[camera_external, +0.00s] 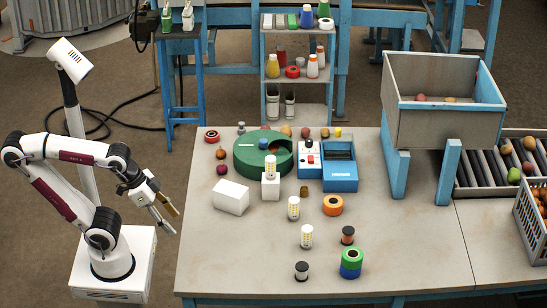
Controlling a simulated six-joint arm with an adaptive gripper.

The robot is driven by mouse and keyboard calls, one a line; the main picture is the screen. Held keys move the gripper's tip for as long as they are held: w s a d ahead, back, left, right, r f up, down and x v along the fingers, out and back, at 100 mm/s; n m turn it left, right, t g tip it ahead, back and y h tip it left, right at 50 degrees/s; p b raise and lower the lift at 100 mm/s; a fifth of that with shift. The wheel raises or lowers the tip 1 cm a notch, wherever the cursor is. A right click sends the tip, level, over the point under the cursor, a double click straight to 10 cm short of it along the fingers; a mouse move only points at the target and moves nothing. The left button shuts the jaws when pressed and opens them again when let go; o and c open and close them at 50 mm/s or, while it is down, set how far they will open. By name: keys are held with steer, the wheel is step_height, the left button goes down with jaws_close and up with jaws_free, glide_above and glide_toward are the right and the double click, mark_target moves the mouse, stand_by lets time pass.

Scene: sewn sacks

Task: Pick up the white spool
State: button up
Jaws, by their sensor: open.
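My gripper (174,222) is open and empty, off the table's left edge and well left of the white spool. Its fingers point down and to the right. Nothing covers the white spool.
Green and blue tape rolls (351,262) are stacked right of the spool. White-and-yellow bulb-like pieces (306,236) stand behind it. A white box (231,197), an orange roll (333,205) and a blue machine (340,175) are farther back. The table's front left is clear.

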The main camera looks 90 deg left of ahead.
mark_target(297, 269)
steer(key=w+d+r+n+t+h, duration=0.1)
steer(key=w+d+n+t, duration=0.35)
steer(key=w, duration=1.15)
steer(key=w+d+r+m+t+h, duration=0.15)
steer(key=w+d, duration=0.65)
steer(key=w, duration=0.8)
steer(key=w+f+n+y, duration=0.1)
steer(key=w+f+y, duration=0.1)
steer(key=f+y, duration=0.1)
steer(key=w+a+f+n+t+y, duration=0.1)
steer(key=w+f+n+y, duration=0.1)
steer(key=f, duration=0.4)
steer(key=w+f+n+y, duration=0.2)
steer(key=w+f+y, duration=0.1)
steer(key=f+y, duration=0.2)
steer(key=shift+w+a+f+t+y, duration=0.2)
steer(key=shift+a+t+y, duration=0.2)
steer(key=shift+y, duration=0.15)
steer(key=s+f+y, duration=0.3)
steer(key=shift+s+a+f+n+g+y, duration=0.3)
steer(key=shift+a+f+n+g, duration=0.05)
steer(key=shift+a+n+g, duration=0.05)
steer(key=shift+s+f+y, duration=0.25)
steer(key=shift+s+y, duration=0.15)
steer(key=shift+s, duration=0.05)
steer(key=shift+a, duration=0.1)
